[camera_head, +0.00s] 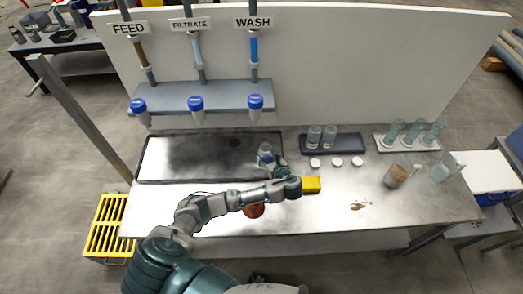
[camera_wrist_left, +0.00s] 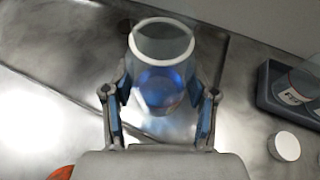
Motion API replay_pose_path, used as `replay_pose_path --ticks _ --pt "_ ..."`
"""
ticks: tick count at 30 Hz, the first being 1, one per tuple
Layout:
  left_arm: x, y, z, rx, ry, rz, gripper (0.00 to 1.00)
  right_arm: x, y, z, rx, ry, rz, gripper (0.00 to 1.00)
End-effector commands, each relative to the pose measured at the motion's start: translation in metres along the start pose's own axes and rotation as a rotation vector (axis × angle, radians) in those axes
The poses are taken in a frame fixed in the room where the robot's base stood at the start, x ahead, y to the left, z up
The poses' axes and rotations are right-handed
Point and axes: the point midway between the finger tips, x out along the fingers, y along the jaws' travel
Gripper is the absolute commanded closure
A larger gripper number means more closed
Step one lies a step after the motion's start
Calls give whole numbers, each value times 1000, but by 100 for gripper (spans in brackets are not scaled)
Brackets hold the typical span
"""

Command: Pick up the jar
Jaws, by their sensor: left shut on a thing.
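A clear jar with a pale rim and blue inside or behind its glass (camera_wrist_left: 160,75) stands between my left gripper's fingers in the left wrist view. In the head view the jar (camera_head: 265,152) is at the right end of the dark sink tray. My left gripper (camera_wrist_left: 160,112) is shut on the jar, with one blue-padded finger on each side. In the head view my left gripper (camera_head: 268,163) partly hides the jar's lower part. I cannot tell whether the jar touches the surface below. My right gripper is not in view.
A dark tray (camera_head: 341,151) holds two jars, with several white lids (camera_head: 337,162) in front. A yellow block (camera_head: 311,185) and a reddish round thing (camera_head: 254,210) lie near my arm. A rack (camera_head: 392,146) of clear tubes and a brown-filled beaker (camera_head: 396,175) stand right. The front right table is mostly clear.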

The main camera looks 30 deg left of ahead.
Motion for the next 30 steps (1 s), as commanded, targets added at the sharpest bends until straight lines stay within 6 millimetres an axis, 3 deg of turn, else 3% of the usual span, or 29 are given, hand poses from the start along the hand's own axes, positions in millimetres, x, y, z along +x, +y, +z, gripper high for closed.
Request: replay_pose_path --ticks 15,30 --pt "-56 -7 -17 -1 0 -1 87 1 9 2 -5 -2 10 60" --pt "-74 -9 -22 0 -1 -1 87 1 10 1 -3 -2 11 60"
